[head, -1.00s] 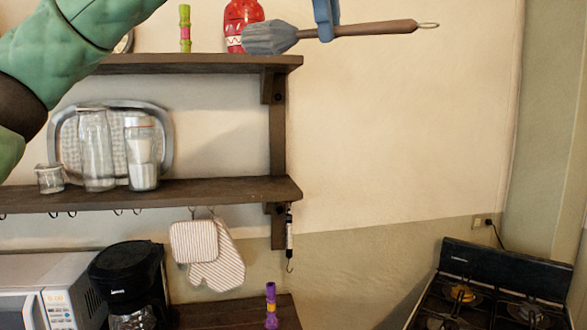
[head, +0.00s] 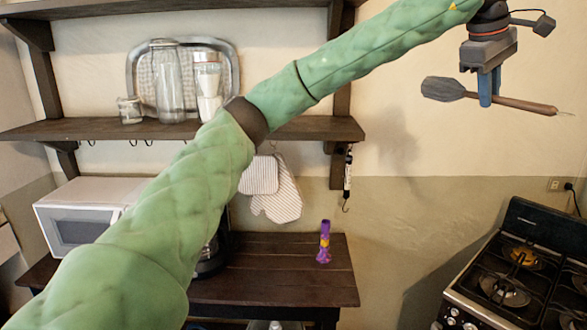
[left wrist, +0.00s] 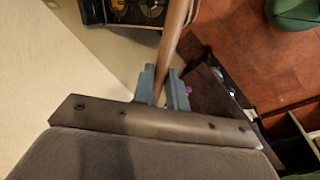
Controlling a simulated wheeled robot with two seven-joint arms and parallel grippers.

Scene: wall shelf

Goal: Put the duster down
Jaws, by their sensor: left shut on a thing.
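The duster (head: 513,100) has a grey brush head at the left and a brown wooden handle pointing right. My left gripper (head: 487,98) is shut on it near where the head meets the handle. It holds the duster in the air in front of the wall, at the upper right of the head view. In the left wrist view the handle (left wrist: 175,35) runs up from between the blue fingers of the left gripper (left wrist: 162,92); the brush head is hidden there. My right gripper is not in view.
A wooden table (head: 285,275) below holds a purple bottle-like object (head: 324,242) and a white microwave (head: 80,215). A black stove (head: 520,270) stands at the right. A shelf (head: 300,130) holds glass jars. Bare table shows around the purple object.

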